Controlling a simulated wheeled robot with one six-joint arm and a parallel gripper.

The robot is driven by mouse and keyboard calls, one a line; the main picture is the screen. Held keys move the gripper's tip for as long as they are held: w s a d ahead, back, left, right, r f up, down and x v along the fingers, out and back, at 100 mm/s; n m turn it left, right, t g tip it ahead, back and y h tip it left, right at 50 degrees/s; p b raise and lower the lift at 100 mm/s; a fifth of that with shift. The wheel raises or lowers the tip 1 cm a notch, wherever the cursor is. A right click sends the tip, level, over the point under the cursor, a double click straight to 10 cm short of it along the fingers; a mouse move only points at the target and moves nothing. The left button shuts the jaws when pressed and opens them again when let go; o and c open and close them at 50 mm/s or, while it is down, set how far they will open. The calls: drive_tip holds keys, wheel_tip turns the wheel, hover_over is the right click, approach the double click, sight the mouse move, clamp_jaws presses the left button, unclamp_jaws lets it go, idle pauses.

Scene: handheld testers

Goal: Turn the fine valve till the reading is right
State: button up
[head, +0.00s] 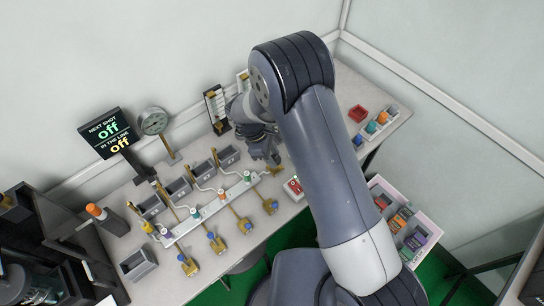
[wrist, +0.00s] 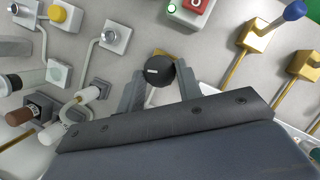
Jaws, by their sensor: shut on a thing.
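A round black knob (wrist: 160,72) with a short white mark sits between my gripper's fingers in the wrist view; I take it for the fine valve. A brass part shows just behind it. My gripper (wrist: 161,84) is shut on the knob, one finger on each side. In the head view my gripper (head: 265,158) is low over the back right of the bench, and it hides the knob there. A round dial gauge (head: 153,121) stands at the back; its needle is too small to read. A black display (head: 107,132) reads "off" on both lines.
A red and green button box (head: 293,186) is close to the right of my gripper. Grey bins (head: 203,170) and a black framed scale (head: 216,108) stand behind. A pink crate (head: 433,230) is at right.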

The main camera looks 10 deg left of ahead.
drive_tip(key=m+g+b, duration=0.1)
drive_tip(key=m, duration=0.1)
drive_tip(key=m+b, duration=0.1)
drive_tip(key=m, duration=0.1)
drive_tip(key=shift+w+m+g+b, duration=0.2)
drive_tip(key=shift+m+g+b, duration=0.1)
drive_tip(key=shift+g+b, duration=0.1)
idle(0.4)
drive_tip(key=o, duration=1)
drive_tip(key=shift+c, duration=0.2)
drive_tip(key=b+v, duration=0.1)
drive_tip(key=v, duration=0.9)
drive_tip(key=shift+r, duration=0.45)
drive_tip(key=shift+w, duration=0.1)
drive_tip(key=p+x, duration=0.1)
drive_tip(key=x, duration=0.9)
drive_tip(key=shift+f, duration=0.35)
